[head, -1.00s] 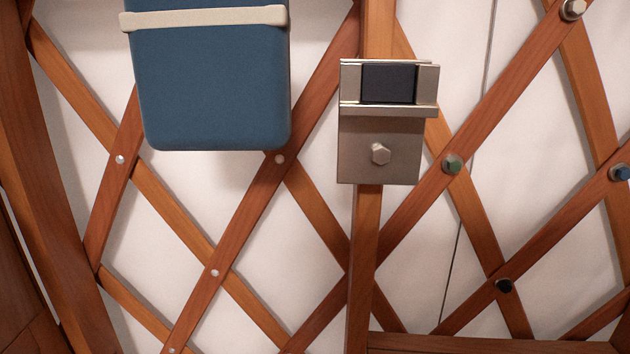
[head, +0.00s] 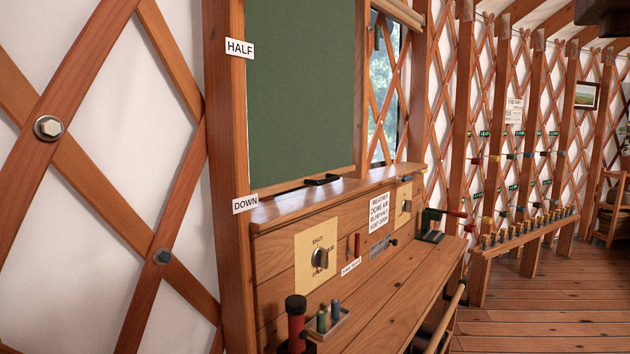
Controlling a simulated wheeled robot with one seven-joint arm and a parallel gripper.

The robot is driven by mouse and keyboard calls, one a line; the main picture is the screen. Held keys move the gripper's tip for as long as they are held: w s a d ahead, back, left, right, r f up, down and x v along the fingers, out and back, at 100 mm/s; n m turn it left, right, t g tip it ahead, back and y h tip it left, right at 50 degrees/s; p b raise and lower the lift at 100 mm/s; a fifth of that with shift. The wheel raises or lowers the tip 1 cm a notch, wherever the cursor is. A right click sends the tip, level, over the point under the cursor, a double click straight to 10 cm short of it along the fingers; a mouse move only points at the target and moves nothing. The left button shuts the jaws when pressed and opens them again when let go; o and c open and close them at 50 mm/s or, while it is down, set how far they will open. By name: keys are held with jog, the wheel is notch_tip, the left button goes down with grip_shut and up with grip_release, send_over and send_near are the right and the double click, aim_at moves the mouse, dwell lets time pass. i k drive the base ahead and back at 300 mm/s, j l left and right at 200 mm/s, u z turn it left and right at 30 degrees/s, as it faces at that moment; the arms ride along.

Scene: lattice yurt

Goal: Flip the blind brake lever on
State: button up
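A small upright red lever (head: 357,246) stands on the wooden panel above the bench, right of a cream dial plate (head: 330,248) with a round grey knob. A small white label (head: 351,267) sits just below the lever; its words are too small to read surely, so I cannot tell whether this is the blind brake lever. A green blind (head: 300,90) hangs over the window above, with a dark handle (head: 321,180) at its lower edge. White HALF (head: 239,48) and DOWN (head: 245,203) labels mark the left post. My gripper is not in view.
The wooden bench (head: 400,290) holds a red-and-black cylinder (head: 296,325), a small tray with green and blue pieces, and a dark green device (head: 432,226) with a red handle. A peg rack (head: 525,232) stands beyond. The wooden floor (head: 540,325) at right is clear.

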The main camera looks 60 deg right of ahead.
aim_at(376, 29)
jog(key=z, duration=1.15)
